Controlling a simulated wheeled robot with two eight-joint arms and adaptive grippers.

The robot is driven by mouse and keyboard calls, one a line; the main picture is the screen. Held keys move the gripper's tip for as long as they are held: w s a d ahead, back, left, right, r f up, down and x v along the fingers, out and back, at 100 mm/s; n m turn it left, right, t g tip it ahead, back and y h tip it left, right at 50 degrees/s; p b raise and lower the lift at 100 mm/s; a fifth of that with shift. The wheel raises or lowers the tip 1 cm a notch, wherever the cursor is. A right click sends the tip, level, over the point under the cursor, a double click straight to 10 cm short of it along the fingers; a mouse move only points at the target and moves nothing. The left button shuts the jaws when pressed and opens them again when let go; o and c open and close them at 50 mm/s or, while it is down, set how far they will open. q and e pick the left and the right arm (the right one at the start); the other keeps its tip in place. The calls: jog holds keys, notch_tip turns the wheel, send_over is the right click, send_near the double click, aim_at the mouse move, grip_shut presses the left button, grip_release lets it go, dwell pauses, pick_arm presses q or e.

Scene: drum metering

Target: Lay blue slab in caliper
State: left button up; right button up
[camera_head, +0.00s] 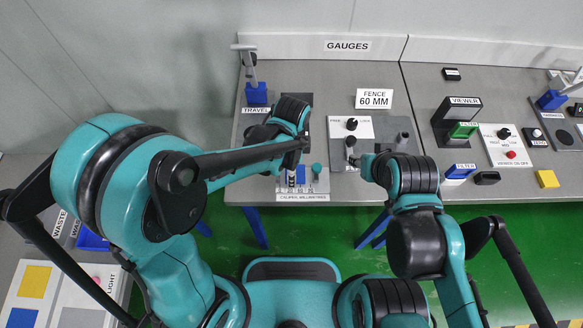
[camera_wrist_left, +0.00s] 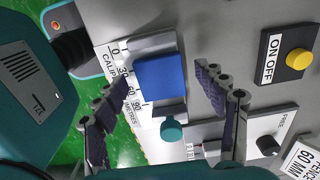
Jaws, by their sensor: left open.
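The blue slab (camera_wrist_left: 160,77) lies at the caliper, over its printed scale (camera_wrist_left: 128,82) and beside a grey jaw block (camera_wrist_left: 152,44). Whether it touches the jaw is unclear. The caliper's teal knob (camera_wrist_left: 172,130) is just below the slab. In the head view the slab (camera_head: 300,174) shows beside the teal knob (camera_head: 316,168), above the caliper label (camera_head: 303,197). My left gripper (camera_wrist_left: 162,72) is open, one finger on each side of the slab with gaps. My arm hides it in the head view. My right gripper (camera_head: 357,161) is by the fence panel; its fingers are unclear.
A yellow on/off button (camera_wrist_left: 299,58) is near the left gripper. The viewer (camera_head: 459,112), a blue filter (camera_head: 460,171) and a yellow block (camera_head: 547,179) are to the right.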

pick_arm(q)
notch_tip(320, 180, up, 11)
jog(key=p, duration=0.3)
jog(key=s+a+r+n+t, duration=0.2)
jog(key=a+r+n+t, duration=0.1)
jog(key=a+n, duration=0.6)
jog(key=s+a+r+n+t, duration=0.3)
jog(key=a+n+t, duration=0.1)
jog(key=a+n, duration=0.4)
jog(key=shift+s+a+r+n, duration=0.15)
jog(key=shift+a+r+n, duration=0.15)
jog(key=shift+a+n, duration=0.15)
notch_tip(320, 180, down, 5)
jog(key=b, duration=0.4)
jog(key=shift+r, duration=0.15)
